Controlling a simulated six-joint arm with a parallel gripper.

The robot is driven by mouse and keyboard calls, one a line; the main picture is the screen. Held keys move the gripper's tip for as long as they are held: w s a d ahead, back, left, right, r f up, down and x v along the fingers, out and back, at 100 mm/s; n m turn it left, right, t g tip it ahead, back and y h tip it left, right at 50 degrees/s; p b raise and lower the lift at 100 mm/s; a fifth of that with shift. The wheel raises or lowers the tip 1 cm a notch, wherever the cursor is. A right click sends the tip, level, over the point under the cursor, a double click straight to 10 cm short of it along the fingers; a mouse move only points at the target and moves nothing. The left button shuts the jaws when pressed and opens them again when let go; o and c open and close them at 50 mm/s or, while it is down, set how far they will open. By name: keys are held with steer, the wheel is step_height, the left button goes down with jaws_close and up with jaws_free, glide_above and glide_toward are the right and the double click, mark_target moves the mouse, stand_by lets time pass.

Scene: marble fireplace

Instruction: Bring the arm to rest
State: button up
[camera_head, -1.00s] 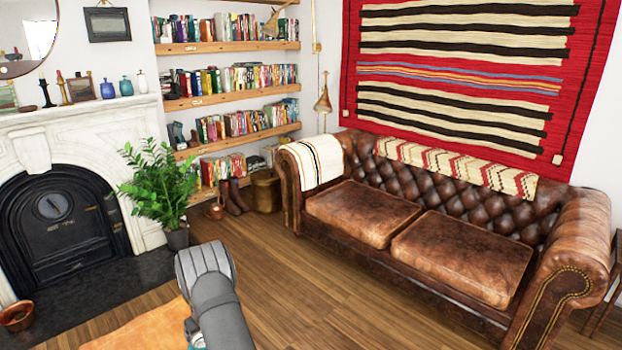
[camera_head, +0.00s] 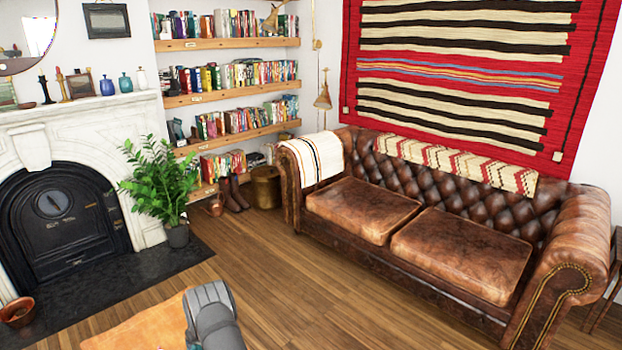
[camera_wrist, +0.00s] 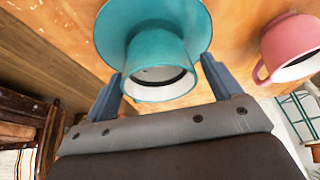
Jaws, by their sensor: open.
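My gripper (camera_wrist: 160,68) shows in the wrist view with its two blue-grey fingers apart. A teal cup (camera_wrist: 160,94) with a teal saucer (camera_wrist: 112,32) lies between the fingers in the picture. I cannot tell whether the fingers are level with the cup or apart from it in depth. In the head view my grey arm (camera_head: 212,318) is low at the bottom edge, over the orange-brown tabletop (camera_head: 135,330). My gripper is out of sight there.
A pink mug (camera_wrist: 290,45) stands on the same tabletop at the right of the wrist view. In the head view a brown leather sofa (camera_head: 450,250) is at the right. A potted plant (camera_head: 160,185) and a marble fireplace (camera_head: 120,120) are at the left. The wooden floor between is open.

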step_height(320, 180, up, 5)
steer(key=shift+w+d, duration=0.1)
steer(key=shift+d, duration=0.05)
steer(key=d+r, duration=0.7)
steer(key=d, duration=0.4)
steer(key=s+a+f+n, duration=0.2)
steer(key=s+a+n, duration=0.1)
steer(key=s+a, duration=1.7)
steer(key=shift+s+a+f+g+y, duration=0.3)
steer(key=shift+s+g, duration=0.1)
steer(key=shift+s, duration=0.4)
steer(key=o, duration=0.4)
steer(key=shift+c, duration=0.2)
steer(key=shift+d, duration=0.1)
